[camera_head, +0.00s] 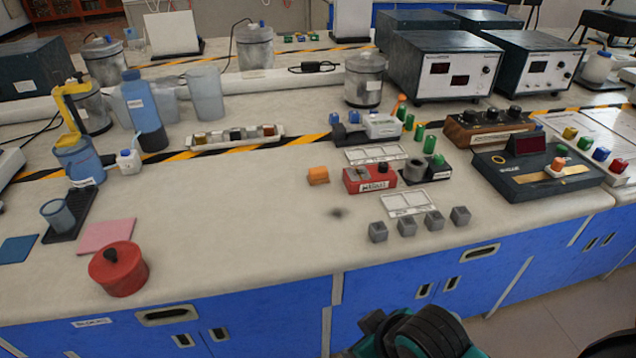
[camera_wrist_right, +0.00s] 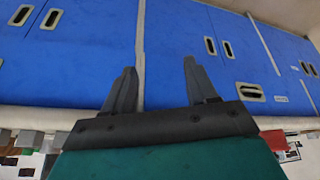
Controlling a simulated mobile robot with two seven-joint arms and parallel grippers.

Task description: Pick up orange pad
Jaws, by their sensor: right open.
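A small orange block (camera_head: 318,176), the only loose orange pad-like thing I can make out, lies on the pale bench top left of the red block holder in the head view. My right gripper (camera_wrist_right: 158,82) is open and empty in the right wrist view, its two dark fingers apart in front of the blue cabinet fronts. It is away from the orange block. In the head view a dark and teal part of my arm (camera_head: 430,333) shows at the bottom edge, below the bench front; no fingertips show there. My left gripper is not in view.
A red holder (camera_head: 370,180) stands right of the orange block, with several grey cubes (camera_head: 407,226) in front. A red lidded pot (camera_head: 118,270) and a pink pad (camera_head: 106,236) lie left. The bench top between pot and cubes is clear. Blue cabinets (camera_head: 260,325) front the bench.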

